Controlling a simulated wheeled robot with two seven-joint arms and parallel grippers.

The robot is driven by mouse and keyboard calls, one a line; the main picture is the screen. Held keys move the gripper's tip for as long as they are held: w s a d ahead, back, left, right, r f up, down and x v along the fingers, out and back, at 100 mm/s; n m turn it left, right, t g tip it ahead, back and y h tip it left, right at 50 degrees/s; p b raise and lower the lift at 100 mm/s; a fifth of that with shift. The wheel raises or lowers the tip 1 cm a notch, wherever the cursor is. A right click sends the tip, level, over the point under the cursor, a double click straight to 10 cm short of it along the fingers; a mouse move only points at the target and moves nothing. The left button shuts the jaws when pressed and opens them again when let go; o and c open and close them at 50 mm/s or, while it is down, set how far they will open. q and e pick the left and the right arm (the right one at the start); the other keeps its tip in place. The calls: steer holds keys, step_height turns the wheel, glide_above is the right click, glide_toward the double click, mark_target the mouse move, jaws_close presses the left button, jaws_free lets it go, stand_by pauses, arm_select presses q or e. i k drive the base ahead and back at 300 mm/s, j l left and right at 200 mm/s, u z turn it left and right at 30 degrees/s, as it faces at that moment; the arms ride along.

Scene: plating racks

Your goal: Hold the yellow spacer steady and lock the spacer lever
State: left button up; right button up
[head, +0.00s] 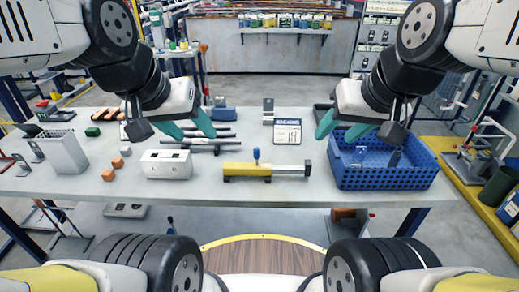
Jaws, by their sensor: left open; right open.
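The yellow spacer (246,170) lies flat along the front middle of the grey table, with a grey rod end pointing right. A blue-knobbed lever (256,155) stands up from its middle. My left gripper (188,130) is open and empty, above the table to the left of and behind the spacer. My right gripper (347,128) is open and empty, to the right of and behind the spacer, near the blue crate. Neither gripper touches the spacer.
A blue crate (385,180) stands right of the spacer. A white block (166,165) with holes stands left of it. Dark rods (214,142) and a labelled card box (287,131) lie behind. Orange blocks (108,175) and a grey bin (63,152) are at left. Bare table surrounds the spacer.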

mark_target(256, 151)
steer(key=k+l+u, duration=0.35)
steer(key=l, duration=0.25)
steer(key=k+l+u, duration=0.3)
steer(key=k+l, duration=0.15)
